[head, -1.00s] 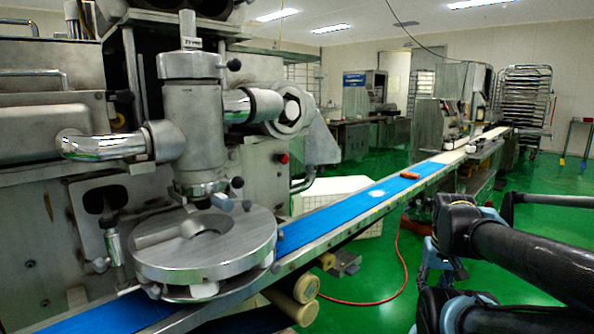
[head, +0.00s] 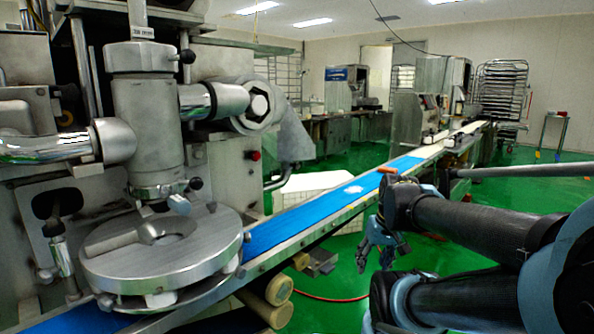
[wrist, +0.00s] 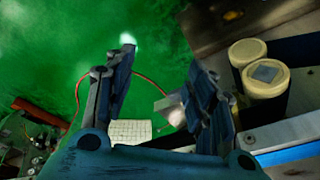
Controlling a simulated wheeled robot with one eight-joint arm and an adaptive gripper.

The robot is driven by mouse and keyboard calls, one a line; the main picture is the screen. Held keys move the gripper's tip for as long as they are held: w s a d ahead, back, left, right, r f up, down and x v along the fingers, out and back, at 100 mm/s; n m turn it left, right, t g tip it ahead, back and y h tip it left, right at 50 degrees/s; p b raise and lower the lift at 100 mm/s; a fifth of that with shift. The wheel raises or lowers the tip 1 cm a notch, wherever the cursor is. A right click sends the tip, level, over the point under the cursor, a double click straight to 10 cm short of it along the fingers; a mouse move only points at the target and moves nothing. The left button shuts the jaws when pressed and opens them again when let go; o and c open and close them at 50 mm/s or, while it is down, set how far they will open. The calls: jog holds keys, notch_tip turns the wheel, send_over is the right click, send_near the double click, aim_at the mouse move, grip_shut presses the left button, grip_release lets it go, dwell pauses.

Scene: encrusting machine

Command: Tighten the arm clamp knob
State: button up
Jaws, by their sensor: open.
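The machine's upright cylinder (head: 148,125) stands at the left of the head view above a round metal disc (head: 165,258). Small black knobs show at the cylinder's top collar (head: 187,57), at its lower collar (head: 196,183) and near the disc (head: 212,207). A large hex-ended fitting (head: 258,105) sits to the right of the cylinder. I cannot tell which part is the arm clamp knob. My gripper (head: 374,262) is open and empty, hanging over the green floor right of the conveyor, well away from the knobs. The wrist view shows its two spread fingers (wrist: 161,58) with nothing between them.
A blue conveyor belt (head: 290,226) runs diagonally between the machine and my arm. Cream rollers (head: 278,290) jut out below it and show in the wrist view (wrist: 265,75). A red hose (head: 325,298) lies on the floor. An orange object (head: 387,170) is by the belt.

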aim_at(298, 167)
jog(key=w+a+r+n+t+y, duration=0.1)
jog(key=w+a+r+n+y, duration=0.1)
jog(key=w, duration=0.5)
jog(key=w+a+r+n+t+y, duration=0.1)
jog(key=w+a+r+n+y, duration=0.2)
jog(key=w+a, duration=0.3)
jog(key=w+a+r+n+t+y, duration=0.1)
jog(key=w+a+r, duration=0.3)
jog(key=w, duration=0.4)
jog(key=shift+n+y, duration=0.8)
jog(key=shift+y, duration=0.1)
jog(key=w+y, duration=0.1)
jog(key=w, duration=0.2)
jog(key=w+r+n+t, duration=0.1)
jog(key=w, duration=0.1)
jog(key=w+a+r+n+t+y, duration=0.1)
jog(key=w, duration=0.2)
jog(key=shift+w+a+r+y, duration=0.1)
jog(key=shift+w+r+y, duration=0.1)
jog(key=shift+w+y, duration=0.1)
jog(key=w+d+r+n+t+y, duration=0.1)
jog(key=w+d+n+t+y, duration=0.2)
jog(key=w, duration=0.7)
jog(key=shift+t+h, duration=0.3)
jog(key=x, duration=1.8)
jog(key=shift+s+a+r, duration=0.25)
jog(key=shift+a, duration=0.15)
jog(key=shift+c, duration=0.5)
jog(key=c, duration=1)
